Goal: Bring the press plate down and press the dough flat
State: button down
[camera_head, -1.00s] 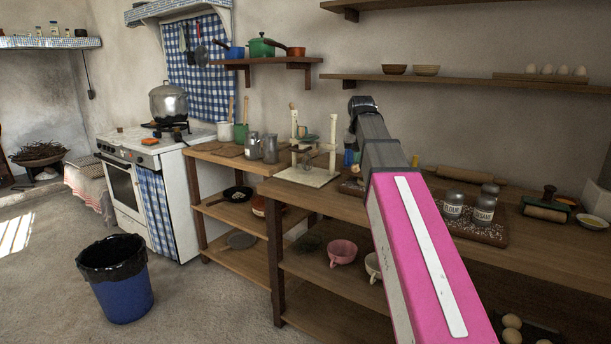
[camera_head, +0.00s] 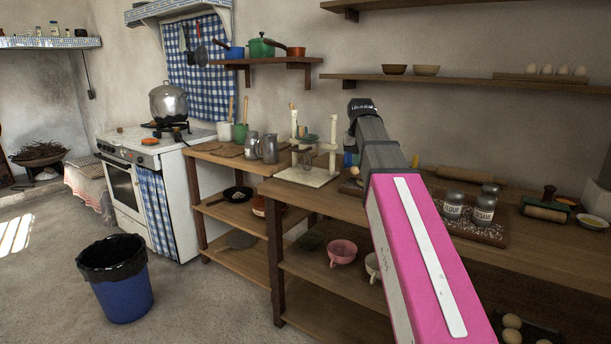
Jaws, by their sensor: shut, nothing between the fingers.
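The press stands on the wooden counter, left of my arm. It has a pale square base (camera_head: 306,177) and two upright cream posts (camera_head: 333,145). I cannot make out the dough on the base at this size. My arm, pink with a dark grey end, rises in front of the counter to the right of the press. My gripper's fingers do not show; they seem hidden behind or beyond the arm's dark end.
Grey metal jugs (camera_head: 267,149) stand left of the press. A shelf with pots (camera_head: 262,47) hangs above. A blue bin (camera_head: 124,298) stands on the floor at left; the floor around it is clear.

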aim_at(354, 169)
jog(key=shift+s+a+f, duration=0.15)
jog(key=shift+s+f, duration=0.05)
jog(key=shift+f, duration=0.6)
jog(key=shift+s+a+f, duration=0.1)
jog(key=shift+s+f, duration=0.1)
jog(key=shift+f, duration=0.55)
jog(key=shift+s+a+f, duration=0.15)
jog(key=shift+s+f, duration=0.05)
jog(key=shift+f, duration=0.6)
dwell(1.9)
dwell(0.7)
jog(key=shift+r, duration=4.05)
